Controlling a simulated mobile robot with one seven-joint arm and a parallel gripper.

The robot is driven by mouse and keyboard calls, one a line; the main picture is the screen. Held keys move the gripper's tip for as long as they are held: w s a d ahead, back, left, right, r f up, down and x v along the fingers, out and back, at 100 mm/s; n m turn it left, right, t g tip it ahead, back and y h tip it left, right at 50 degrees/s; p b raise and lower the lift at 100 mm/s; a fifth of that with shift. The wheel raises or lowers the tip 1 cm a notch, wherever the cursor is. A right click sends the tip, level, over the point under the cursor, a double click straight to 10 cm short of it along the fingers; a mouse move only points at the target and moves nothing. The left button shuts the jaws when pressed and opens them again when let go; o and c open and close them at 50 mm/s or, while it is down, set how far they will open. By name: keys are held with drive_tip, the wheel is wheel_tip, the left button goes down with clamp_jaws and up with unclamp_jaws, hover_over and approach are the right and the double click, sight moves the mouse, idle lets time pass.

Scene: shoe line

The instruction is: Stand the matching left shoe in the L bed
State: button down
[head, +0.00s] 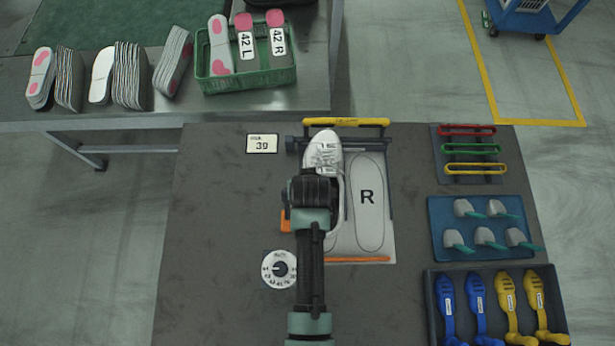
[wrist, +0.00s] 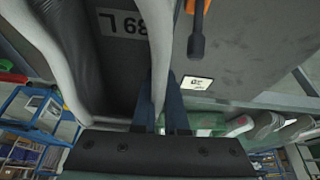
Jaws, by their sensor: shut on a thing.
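A white-grey shoe (head: 325,150) lies toe-up in the head view, over the left side of the fixture, beside the bed marked R (head: 367,220). In the wrist view its insole (wrist: 125,50) carries a label that reads 39 L upside down. My gripper (wrist: 161,100) is shut on the shoe's side wall, one finger on each side. In the head view my gripper (head: 317,180) and arm cover the shoe's rear and most of the left bed. I cannot tell whether the sole touches the bed.
A yellow bar (head: 346,122) crosses the fixture's far end; an orange strip (head: 357,260) marks the near end. A card (head: 262,144) reads 39. A dial (head: 279,268) lies left. Right are coloured bars (head: 470,149), a blue tray (head: 440,210) and a dark tray (head: 432,300).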

drive_tip(key=shift+w+f+b, duration=0.1)
drive_tip(key=shift+f+b, duration=3.2)
drive_tip(key=shift+f, duration=0.3)
drive_tip(key=shift+f+b, duration=0.9)
drive_tip(key=shift+f, duration=0.6)
drive_tip(key=c, duration=0.9)
unclamp_jaws()
drive_tip(key=shift+o, duration=0.2)
wheel_tip(320, 180, up, 10)
drive_tip(key=p, duration=1)
